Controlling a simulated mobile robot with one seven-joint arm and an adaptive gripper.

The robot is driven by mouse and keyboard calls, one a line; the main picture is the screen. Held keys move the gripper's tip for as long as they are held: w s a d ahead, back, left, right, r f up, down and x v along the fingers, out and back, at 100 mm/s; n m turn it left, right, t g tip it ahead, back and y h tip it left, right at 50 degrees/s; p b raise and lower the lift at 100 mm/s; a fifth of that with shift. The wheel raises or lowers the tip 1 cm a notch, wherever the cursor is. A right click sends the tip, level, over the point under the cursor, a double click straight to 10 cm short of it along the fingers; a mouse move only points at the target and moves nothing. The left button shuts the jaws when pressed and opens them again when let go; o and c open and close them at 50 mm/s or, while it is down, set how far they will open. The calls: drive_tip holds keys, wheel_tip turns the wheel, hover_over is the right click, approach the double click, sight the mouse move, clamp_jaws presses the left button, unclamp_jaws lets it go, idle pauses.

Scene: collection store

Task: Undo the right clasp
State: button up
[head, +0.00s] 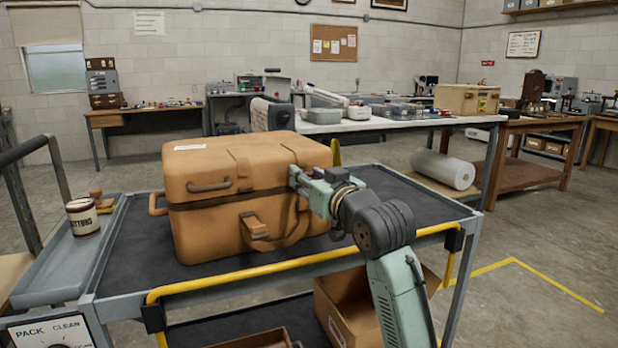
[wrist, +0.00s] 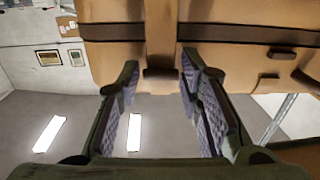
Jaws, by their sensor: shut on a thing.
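The tan case (head: 215,225) sits closed on the dark top of a cart, with a dark seam band under its lid. My gripper (head: 297,180) is at the right part of its front. In the wrist view, my gripper (wrist: 158,75) has its two ridged fingers on either side of a small brown piece at the seam, which looks like the right clasp (wrist: 160,73). It is shut on this piece. In the head view my gripper hides that clasp. Another brown fitting (head: 253,226) and a carrying handle (head: 275,242) show further left on the case.
The cart (head: 125,260) has a yellow rail (head: 300,260) along its near edge. A labelled tin (head: 82,217) and a small wooden-handled item (head: 98,196) stand in the side tray at left. An open cardboard box (head: 345,300) is below.

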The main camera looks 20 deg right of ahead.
clamp_jaws()
drive_tip(key=shift+a, duration=0.1)
drive_tip(key=s+t+b, duration=0.1)
drive_tip(key=b, duration=0.2)
drive_tip(key=s+f+t+b, duration=0.1)
drive_tip(key=t+b, duration=0.1)
drive_tip(key=b, duration=0.1)
drive_tip(key=s+t+b, duration=0.1)
drive_tip(key=b, duration=0.1)
drive_tip(key=shift+f+t+y+b, duration=0.2)
drive_tip(key=shift+t+y+b, duration=0.1)
drive_tip(key=shift+b, duration=0.1)
